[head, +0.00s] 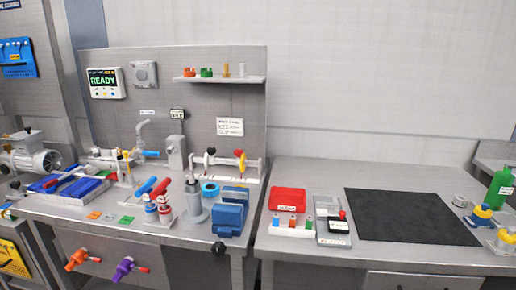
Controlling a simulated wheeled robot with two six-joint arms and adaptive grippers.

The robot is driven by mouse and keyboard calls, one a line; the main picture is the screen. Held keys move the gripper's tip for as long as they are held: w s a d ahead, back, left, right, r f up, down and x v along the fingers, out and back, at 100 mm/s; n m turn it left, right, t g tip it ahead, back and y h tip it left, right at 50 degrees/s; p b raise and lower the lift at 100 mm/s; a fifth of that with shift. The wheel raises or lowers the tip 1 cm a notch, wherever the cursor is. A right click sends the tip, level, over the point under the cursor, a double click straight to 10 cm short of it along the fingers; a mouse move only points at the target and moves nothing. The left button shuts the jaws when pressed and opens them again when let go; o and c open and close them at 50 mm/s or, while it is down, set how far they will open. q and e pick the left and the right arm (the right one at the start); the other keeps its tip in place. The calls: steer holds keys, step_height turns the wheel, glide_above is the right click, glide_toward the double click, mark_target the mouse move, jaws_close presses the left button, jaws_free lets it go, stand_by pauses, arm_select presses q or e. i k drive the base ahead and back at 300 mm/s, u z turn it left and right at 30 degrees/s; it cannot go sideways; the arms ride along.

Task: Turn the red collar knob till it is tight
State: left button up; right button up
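I cannot tell for certain which red part is the red collar knob. On the left bench, a red-topped fitting (163,188) stands among small red and white parts, left of a grey upright cylinder (195,207). A small dark red handle (210,153) sits on the pale pipe rail behind, with a yellow and red handle (240,156) to its right. These parts are too small to show whether anything is tight or loose. Neither of my grippers is in view, and nothing is seen touching these parts.
A blue vise-like block (228,218) stands at the left bench's front right. Orange (77,259) and purple (123,268) handles stick out below its front edge. The mat is clear.

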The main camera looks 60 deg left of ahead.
mark_target(238, 153)
steer(key=i, duration=0.45)
steer(key=u, duration=0.95)
